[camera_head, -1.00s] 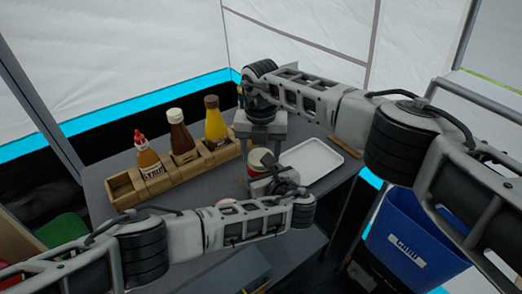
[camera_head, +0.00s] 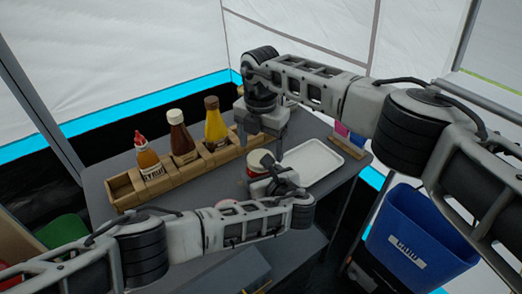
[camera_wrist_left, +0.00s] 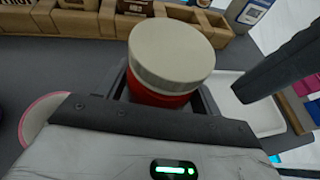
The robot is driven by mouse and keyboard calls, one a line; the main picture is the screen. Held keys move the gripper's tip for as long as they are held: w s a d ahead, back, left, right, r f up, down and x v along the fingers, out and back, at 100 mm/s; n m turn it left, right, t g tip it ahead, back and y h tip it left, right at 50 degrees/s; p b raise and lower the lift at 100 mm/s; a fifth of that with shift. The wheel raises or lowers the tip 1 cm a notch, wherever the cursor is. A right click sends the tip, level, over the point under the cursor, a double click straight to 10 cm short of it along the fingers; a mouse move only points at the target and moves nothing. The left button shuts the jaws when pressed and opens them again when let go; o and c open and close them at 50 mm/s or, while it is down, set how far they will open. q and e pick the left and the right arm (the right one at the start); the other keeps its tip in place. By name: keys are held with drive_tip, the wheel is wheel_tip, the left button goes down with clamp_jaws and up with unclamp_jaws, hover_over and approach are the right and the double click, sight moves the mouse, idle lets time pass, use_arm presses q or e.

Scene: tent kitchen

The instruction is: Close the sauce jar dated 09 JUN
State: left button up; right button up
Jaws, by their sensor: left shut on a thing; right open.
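A red jar with a white lid (camera_wrist_left: 172,55) is held in my left gripper (camera_wrist_left: 164,92). The lid sits on top of the jar, and I cannot tell how tightly. In the head view the jar (camera_head: 257,161) stands at the table's middle, partly hidden by my left gripper. Its date label cannot be read. My right gripper (camera_head: 261,135) is open and empty, above and just behind the jar. A dark finger-like part at the right of the left wrist view is apart from the lid.
A wooden rack (camera_head: 161,184) with syrup, brown and yellow bottles stands behind and left. A white tray (camera_head: 338,157) lies right of the jar. A pink-rimmed round thing (camera_wrist_left: 42,118) is left of my gripper. A blue bin (camera_head: 412,240) stands right of the table.

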drive_tip(key=shift+r, duration=0.85)
drive_tip(key=shift+c, duration=0.3)
drive_tip(key=n, duration=0.2)
drive_tip(key=shift+a+r+n, duration=0.1)
drive_tip(key=shift+r+n, duration=0.15)
drive_tip(key=shift+n, duration=0.05)
use_arm(q)
drive_tip(key=shift+d, duration=0.1)
use_arm(e)
drive_tip(key=n, duration=0.2)
drive_tip(key=r+n, duration=0.1)
drive_tip(key=n, duration=0.1)
drive_tip(key=shift+n, duration=0.3)
drive_tip(key=n, duration=0.4)
drive_tip(key=shift+r+n, duration=0.4)
use_arm(q)
drive_tip(key=shift+s, duration=0.1)
use_arm(e)
drive_tip(key=n, duration=0.3)
drive_tip(key=r+n, duration=0.1)
drive_tip(key=n, duration=0.2)
drive_tip(key=shift+r, duration=0.1)
